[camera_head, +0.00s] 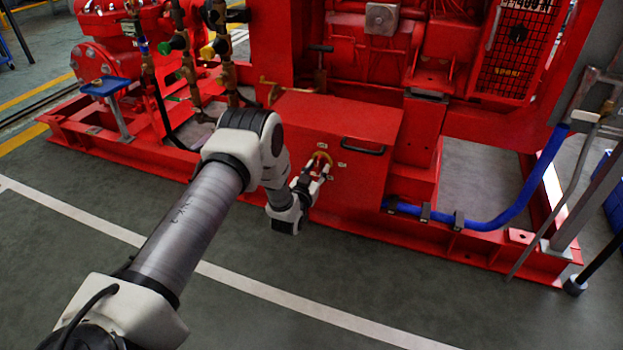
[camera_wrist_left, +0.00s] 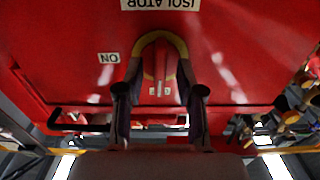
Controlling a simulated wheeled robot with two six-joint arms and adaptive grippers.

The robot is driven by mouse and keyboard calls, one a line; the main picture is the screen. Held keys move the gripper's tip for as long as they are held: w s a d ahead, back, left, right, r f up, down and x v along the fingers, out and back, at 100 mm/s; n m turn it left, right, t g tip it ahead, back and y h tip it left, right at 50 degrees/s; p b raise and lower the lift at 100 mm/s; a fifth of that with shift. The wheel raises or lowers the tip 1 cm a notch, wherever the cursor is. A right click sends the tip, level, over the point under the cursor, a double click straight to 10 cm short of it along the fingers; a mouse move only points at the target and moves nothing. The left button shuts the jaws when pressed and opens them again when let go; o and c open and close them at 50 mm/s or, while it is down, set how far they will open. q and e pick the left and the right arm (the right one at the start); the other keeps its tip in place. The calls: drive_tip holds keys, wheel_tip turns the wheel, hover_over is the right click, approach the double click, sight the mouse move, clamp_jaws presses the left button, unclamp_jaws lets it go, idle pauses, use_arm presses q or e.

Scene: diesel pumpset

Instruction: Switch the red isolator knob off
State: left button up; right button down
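The red isolator knob (camera_wrist_left: 160,72) sits inside a dark yellow ring (camera_wrist_left: 160,38) on the front of a red box. In the left wrist view, which looks upside down, its bar runs roughly up and down the picture, with a small pale mark on it. An ON label (camera_wrist_left: 108,58) is left of it and an ISOLATOR label (camera_wrist_left: 160,4) is at the top edge. My left gripper (camera_wrist_left: 160,82) is open, its fingers on either side of the knob, apparently with gaps. Contact is unclear. In the head view the left gripper (camera_head: 318,170) partly covers the yellow ring (camera_head: 322,157). My right gripper is not in view.
The red box (camera_head: 345,118) has a black handle (camera_head: 362,147) right of the knob. A blue hose (camera_head: 490,222) runs along the red base frame at right. Brass valves (camera_head: 195,60) stand behind my left arm. The grey floor in front is clear.

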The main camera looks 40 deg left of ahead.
use_arm(q)
drive_tip(key=v, duration=1.1)
drive_tip(key=shift+d, duration=0.1)
drive_tip(key=s+d+f+m+g+h+p, duration=0.1)
drive_tip(key=s+d+f+g+h+p, duration=0.15)
drive_tip(key=s+d, duration=0.35)
drive_tip(key=s+d+f+m+g+h+p, duration=0.1)
drive_tip(key=s+d+f+g+h+p, duration=0.2)
drive_tip(key=d, duration=0.5)
drive_tip(key=s+d+f+g+y, duration=0.15)
drive_tip(key=s+g, duration=0.45)
drive_tip(key=s, duration=0.6)
drive_tip(key=s+d+f+g, duration=0.1)
drive_tip(key=s+f+g, duration=0.35)
drive_tip(key=s, duration=0.85)
wheel_tip(320, 180, up, 40)
drive_tip(key=g+p, duration=0.1)
drive_tip(key=p, duration=3.7)
drive_tip(key=shift+s+g+p, duration=0.3)
